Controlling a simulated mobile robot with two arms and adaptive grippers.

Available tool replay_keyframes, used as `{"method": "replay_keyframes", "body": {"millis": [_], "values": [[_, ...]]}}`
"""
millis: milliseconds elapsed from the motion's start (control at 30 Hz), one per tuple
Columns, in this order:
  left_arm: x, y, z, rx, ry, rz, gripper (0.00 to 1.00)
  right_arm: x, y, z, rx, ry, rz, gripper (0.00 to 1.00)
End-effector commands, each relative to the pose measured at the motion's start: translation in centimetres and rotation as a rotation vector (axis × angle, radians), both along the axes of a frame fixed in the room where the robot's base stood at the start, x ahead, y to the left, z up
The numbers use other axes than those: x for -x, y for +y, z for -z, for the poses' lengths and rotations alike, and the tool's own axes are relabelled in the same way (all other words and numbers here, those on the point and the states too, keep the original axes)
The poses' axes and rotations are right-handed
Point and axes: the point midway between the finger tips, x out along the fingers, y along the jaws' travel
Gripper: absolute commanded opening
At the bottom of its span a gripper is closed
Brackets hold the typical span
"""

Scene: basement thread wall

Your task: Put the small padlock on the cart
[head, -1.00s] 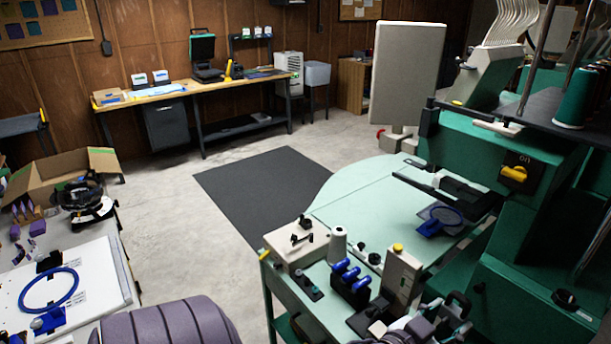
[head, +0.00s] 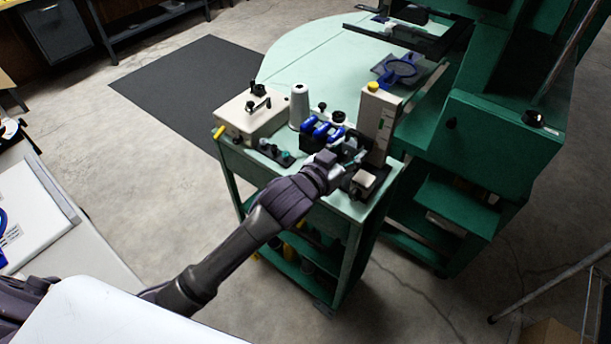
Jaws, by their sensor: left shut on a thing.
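The mint-green cart (head: 234,160) stands in the middle of the head view, its top crowded with small items. My left gripper (head: 352,156) is over the front right part of the cart top. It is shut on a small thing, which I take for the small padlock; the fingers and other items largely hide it. I cannot tell whether the held thing touches the cart top. My right gripper is not in view.
The cart top holds a beige box (head: 250,115), a thread cone (head: 299,106), blue-handled clamps (head: 322,130) and a tall beige gauge (head: 378,122). A green machine (head: 495,140) stands to the right. A dark mat (head: 180,90) lies on open floor at the left.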

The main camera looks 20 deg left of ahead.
Motion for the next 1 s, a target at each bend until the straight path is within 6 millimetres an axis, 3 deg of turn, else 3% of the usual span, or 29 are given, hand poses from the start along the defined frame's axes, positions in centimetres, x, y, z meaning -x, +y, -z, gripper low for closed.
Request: {"method": "replay_keyframes", "body": {"millis": [200, 400, 567, 800, 1000], "values": [[-0.4, 5.5, 3.0, -0.007, 0.004, -0.005, 0.05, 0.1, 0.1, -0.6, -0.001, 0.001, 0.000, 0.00], [-0.7, 8.9, 5.1, -0.003, 0.002, -0.004, 0.05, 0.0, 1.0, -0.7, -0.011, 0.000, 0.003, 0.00], [-0.7, 9.8, 5.8, -0.001, 0.001, -0.003, 0.05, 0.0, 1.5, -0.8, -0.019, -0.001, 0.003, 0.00], [-0.7, 9.9, 9.2, 0.001, 0.004, -0.005, 0.05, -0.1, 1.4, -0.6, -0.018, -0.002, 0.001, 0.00], [-0.7, 9.8, 9.7, 0.000, 0.000, -0.003, 0.05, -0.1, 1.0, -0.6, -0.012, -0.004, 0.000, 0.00]]}}
